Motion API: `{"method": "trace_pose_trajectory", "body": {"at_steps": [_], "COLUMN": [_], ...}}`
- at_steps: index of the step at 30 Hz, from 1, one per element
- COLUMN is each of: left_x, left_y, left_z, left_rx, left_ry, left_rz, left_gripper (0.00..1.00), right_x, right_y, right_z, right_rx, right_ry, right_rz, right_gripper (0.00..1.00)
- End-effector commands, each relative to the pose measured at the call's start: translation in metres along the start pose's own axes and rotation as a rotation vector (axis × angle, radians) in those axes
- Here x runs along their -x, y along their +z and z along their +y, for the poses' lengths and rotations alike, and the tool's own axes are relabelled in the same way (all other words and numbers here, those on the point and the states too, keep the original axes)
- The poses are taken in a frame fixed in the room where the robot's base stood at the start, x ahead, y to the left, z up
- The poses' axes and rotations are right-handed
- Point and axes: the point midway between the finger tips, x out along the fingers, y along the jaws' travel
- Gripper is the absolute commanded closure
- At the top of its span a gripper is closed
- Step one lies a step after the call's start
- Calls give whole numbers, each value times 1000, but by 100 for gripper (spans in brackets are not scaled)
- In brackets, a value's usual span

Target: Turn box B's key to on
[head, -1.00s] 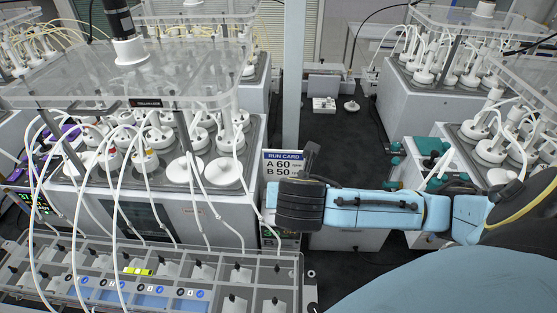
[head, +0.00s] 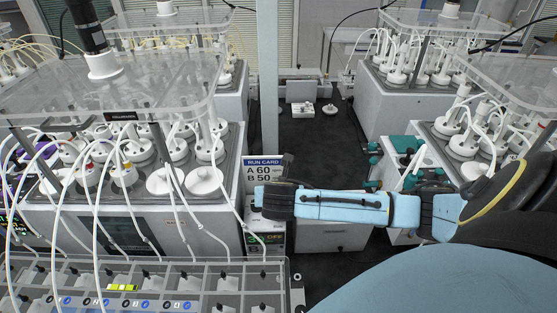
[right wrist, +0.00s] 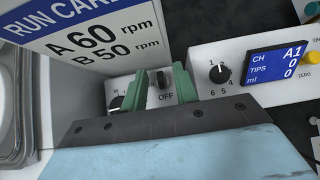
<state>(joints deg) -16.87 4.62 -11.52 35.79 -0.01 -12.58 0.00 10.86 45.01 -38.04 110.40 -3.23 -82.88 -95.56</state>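In the right wrist view, a small black key switch (right wrist: 163,80) with the word OFF under it sits on a white box face. My right gripper (right wrist: 162,86) is open, with one green finger on each side of the key in the picture; I cannot tell whether they touch it. A black knob (right wrist: 116,102) lies left of the key, partly hidden by the left finger. No letter naming the box is readable. In the head view my right gripper (head: 268,190) is in front of the run card, above a small box (head: 268,240) with a green readout. My left gripper is out of view.
The run card (head: 263,168) reads A 60, B 50 rpm. In the right wrist view, a dial (right wrist: 218,72) and blue display (right wrist: 277,67) are on the right. A reactor bench (head: 130,220) and a tray of compartments (head: 190,272) stand at left.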

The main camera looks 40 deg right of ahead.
Motion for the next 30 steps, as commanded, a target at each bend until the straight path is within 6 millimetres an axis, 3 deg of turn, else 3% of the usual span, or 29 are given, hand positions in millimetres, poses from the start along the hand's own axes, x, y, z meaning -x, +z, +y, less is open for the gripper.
{"method": "trace_pose_trajectory", "body": {"at_steps": [5,12,30], "left_x": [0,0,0], "left_y": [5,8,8], "left_z": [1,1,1], "left_rx": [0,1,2], "left_ry": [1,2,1], "left_rz": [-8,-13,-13], "left_gripper": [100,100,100], "right_x": [0,0,0], "right_y": [0,0,-1], "right_z": [0,0,3], "right_rx": [0,0,-91], "right_ry": [1,1,-88], "right_rz": [0,0,3], "right_gripper": [71,100,100]}}
